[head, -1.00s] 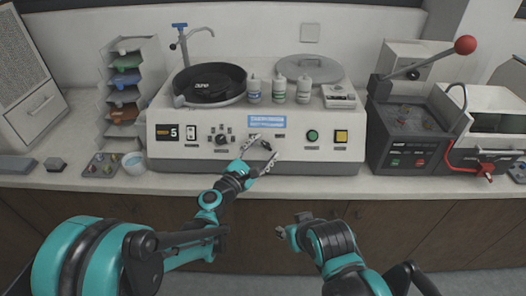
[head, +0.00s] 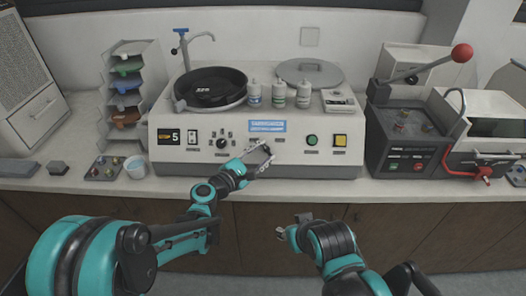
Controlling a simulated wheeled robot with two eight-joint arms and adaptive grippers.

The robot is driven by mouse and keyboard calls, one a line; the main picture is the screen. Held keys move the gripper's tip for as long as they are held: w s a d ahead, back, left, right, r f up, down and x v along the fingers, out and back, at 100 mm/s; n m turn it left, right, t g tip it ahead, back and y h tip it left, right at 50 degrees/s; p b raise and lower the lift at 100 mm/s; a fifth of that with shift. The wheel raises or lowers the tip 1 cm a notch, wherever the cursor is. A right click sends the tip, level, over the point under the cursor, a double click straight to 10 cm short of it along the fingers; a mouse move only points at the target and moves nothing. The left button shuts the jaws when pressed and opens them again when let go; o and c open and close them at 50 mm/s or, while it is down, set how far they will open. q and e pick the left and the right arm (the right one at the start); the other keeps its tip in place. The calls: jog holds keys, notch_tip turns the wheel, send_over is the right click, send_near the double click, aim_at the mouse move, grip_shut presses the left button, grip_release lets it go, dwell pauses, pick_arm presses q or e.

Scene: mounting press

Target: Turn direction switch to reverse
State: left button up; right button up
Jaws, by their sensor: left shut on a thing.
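The grinder-polisher (head: 180,165) is a white bench machine with a front panel of controls. My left gripper (head: 268,151) reaches up from the lower left to the panel, below the blue label (head: 267,127). Its fingers are shut on a small control there, which fits the direction switch. The fingers largely hide that switch, so its setting cannot be read. My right gripper (head: 290,225) is low in front of the cabinet, away from the machine; its finger opening is not clear.
A black dial (head: 222,144) is left of my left gripper; a green button (head: 312,140) and a yellow button (head: 340,140) are to its right. Several bottles stand on top of the machine. The mounting press (head: 405,135) stands at the right. The counter front is clear.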

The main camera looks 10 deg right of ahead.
pick_arm(q)
jog(key=m+g+p, duration=0.1)
jog(key=m, duration=0.1)
jog(key=m+g+p, duration=0.2)
jog(key=shift+w+a+r, duration=0.1)
jog(key=shift+w+r, duration=0.1)
jog(key=shift+r, duration=0.2)
jog(key=m+g+p, duration=0.1)
jog(key=m+g+y+p, duration=0.1)
jog(key=m, duration=0.1)
jog(key=m+g+y+p, duration=0.1)
jog(key=p, duration=0.1)
jog(key=shift+w+r, duration=0.15)
jog(key=shift+r, duration=0.1)
jog(key=m+g+y+p, duration=0.1)
jog(key=m, duration=0.1)
jog(key=m+g+y+p, duration=0.1)
jog(key=p, duration=0.1)
jog(key=shift+w+d+r+m+y, duration=0.1)
jog(key=shift+d+r+m+y, duration=0.1)
jog(key=shift+m+y, duration=0.15)
jog(key=shift+d+m+g+y+p, duration=0.15)
jog(key=shift+m+g+y+p, duration=0.25)
jog(key=shift+m+y+p, duration=0.75)
jog(key=shift+f, duration=0.1)
jog(key=o, duration=1.2)
jog(key=shift+c, duration=0.2)
jog(key=shift+w, duration=0.1)
